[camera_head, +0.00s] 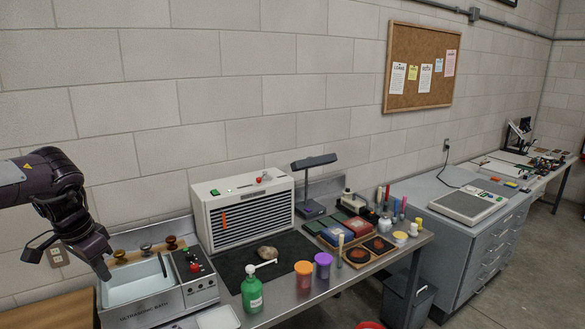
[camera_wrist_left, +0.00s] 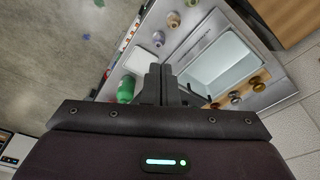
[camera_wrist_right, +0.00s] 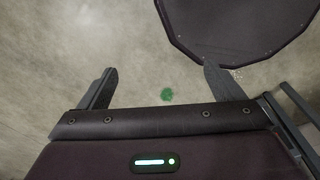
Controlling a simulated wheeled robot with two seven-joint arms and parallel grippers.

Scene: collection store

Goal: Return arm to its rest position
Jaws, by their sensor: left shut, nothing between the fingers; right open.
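My left arm comes in from the left in the head view, with its left gripper (camera_head: 104,272) pointing down at the left end of the ultrasonic bath (camera_head: 150,312). In the left wrist view the left gripper (camera_wrist_left: 160,78) has its fingers together with nothing between them, and the bath basin (camera_wrist_left: 222,62) shows beyond. My right gripper is out of the head view. In the right wrist view the right gripper (camera_wrist_right: 158,85) is open and empty over bare floor, with a dark rounded shape, probably my base, at the top right.
A white slatted unit (camera_head: 245,212) and a dark lamp (camera_head: 314,162) stand behind. A wooden surface (camera_head: 50,312) lies at lower left. A grey bin (camera_head: 405,300) stands below.

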